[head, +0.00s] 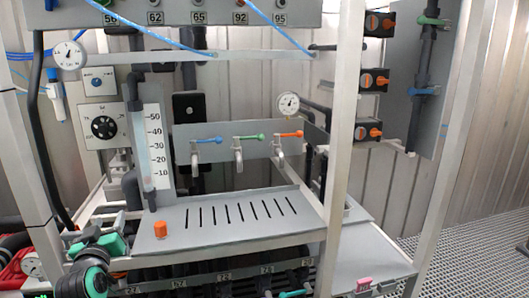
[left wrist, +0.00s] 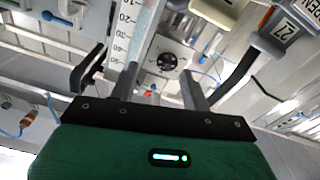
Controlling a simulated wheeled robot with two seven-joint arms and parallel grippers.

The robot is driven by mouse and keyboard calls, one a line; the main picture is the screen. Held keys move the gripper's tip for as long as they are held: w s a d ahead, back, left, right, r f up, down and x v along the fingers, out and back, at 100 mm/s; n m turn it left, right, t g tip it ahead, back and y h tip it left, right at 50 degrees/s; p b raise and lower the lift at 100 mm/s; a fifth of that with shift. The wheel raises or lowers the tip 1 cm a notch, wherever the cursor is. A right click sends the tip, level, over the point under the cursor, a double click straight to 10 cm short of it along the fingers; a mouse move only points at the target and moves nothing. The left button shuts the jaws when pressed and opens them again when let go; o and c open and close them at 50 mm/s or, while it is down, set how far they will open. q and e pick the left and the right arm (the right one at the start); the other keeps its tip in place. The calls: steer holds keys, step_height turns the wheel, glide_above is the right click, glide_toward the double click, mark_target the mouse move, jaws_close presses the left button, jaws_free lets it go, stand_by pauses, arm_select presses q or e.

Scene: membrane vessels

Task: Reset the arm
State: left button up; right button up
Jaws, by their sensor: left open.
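My left arm comes in at the lower left of the head view, where its dark and teal gripper end (head: 92,245) shows in front of the rack's left side. Its fingertips are hard to make out there. In the left wrist view my left gripper (left wrist: 159,88) has its two grey fingers apart, with nothing held between them. The black dial (left wrist: 167,61) and the scale tube (left wrist: 130,35) appear beyond the fingers, apart from them. My right gripper is in neither view.
A metal rack holds a grey slotted tray (head: 240,218) with an orange knob (head: 160,229). A white upright post (head: 343,130) stands right of the tray.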

arm_select(q)
steer(key=s+d+f+m+g+h, duration=0.25)
steer(key=s+d+f+g, duration=0.2)
steer(key=s+f, duration=0.5)
steer(key=s+d+f+m+g+h, duration=0.25)
steer(key=s+d+f, duration=0.3)
steer(key=f, duration=0.75)
steer(key=s+d+f+m+g, duration=0.1)
steer(key=s+d+f+g, duration=0.15)
steer(key=s, duration=0.55)
steer(key=s+d+f+m+g, duration=0.1)
steer(key=s+f+g, duration=0.25)
steer(key=s, duration=0.35)
steer(key=s+d+f+g, duration=0.2)
steer(key=s+f, duration=0.2)
steer(key=s, duration=0.4)
step_height(320, 180, down, 33)
steer(key=g+b, duration=0.1)
steer(key=s+a+f+g+b, duration=0.1)
steer(key=s+a+f, duration=0.2)
steer(key=s+f, duration=1.6)
steer(key=shift+s+m, duration=0.2)
steer(key=shift+m, duration=0.2)
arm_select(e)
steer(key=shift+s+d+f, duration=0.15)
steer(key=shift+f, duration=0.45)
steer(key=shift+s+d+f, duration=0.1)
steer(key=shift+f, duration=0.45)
